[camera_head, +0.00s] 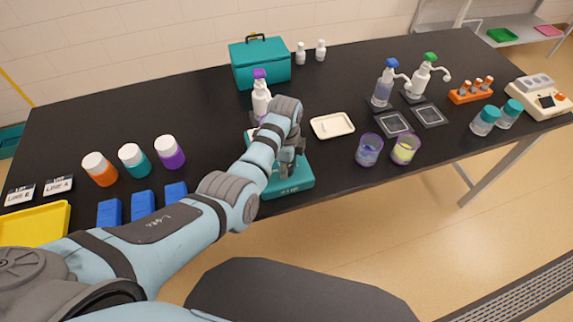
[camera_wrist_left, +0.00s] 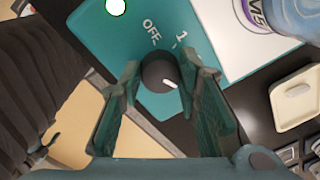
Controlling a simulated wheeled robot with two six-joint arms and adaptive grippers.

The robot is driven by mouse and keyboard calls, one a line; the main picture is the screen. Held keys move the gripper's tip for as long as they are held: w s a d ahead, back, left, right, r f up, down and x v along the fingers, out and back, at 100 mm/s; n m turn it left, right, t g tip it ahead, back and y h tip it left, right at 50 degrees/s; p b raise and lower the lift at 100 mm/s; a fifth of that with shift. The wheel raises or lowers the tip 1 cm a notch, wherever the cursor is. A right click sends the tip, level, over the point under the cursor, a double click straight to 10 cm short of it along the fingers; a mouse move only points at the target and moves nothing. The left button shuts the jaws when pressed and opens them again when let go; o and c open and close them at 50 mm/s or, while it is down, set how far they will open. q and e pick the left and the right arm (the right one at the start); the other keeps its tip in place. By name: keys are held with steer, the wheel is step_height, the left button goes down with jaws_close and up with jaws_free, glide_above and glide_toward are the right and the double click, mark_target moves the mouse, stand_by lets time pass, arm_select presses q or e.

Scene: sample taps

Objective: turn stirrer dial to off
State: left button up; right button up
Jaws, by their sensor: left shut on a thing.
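The teal stirrer (camera_head: 292,186) sits at the front edge of the black table, partly hidden under my left arm. Its dark round dial (camera_wrist_left: 157,70) shows in the left wrist view, with a white pointer mark toward the lower right of that picture. The printed OFF label (camera_wrist_left: 151,30) and a "1" (camera_wrist_left: 182,37) are above the dial there. My left gripper (camera_wrist_left: 160,78) has its fingers on both sides of the dial and is shut on it. In the head view my left gripper (camera_head: 290,158) is over the stirrer's front and hides the dial. My right gripper is not in view.
A white pump bottle with a purple top (camera_head: 261,97) stands behind my left wrist. A cream tray (camera_head: 332,125) lies right of the stirrer, with two cups (camera_head: 369,150) further right. Capped jars (camera_head: 134,160) and blue blocks (camera_head: 143,203) stand to the left.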

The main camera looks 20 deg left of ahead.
arm_select(q)
steer(key=shift+n, duration=0.3)
steer(key=n, duration=0.5)
steer(key=shift+d, duration=0.1)
steer(key=n, duration=0.7)
steer(key=shift+n+y, duration=0.3)
steer(key=shift+n, duration=0.1)
steer(key=n, duration=0.6)
steer(key=shift+w+g, duration=0.1)
steer(key=shift+g, duration=0.2)
steer(key=n, duration=0.4)
steer(key=shift+n, duration=1.6)
steer(key=shift+n+b, duration=0.3)
steer(key=shift+w, duration=0.1)
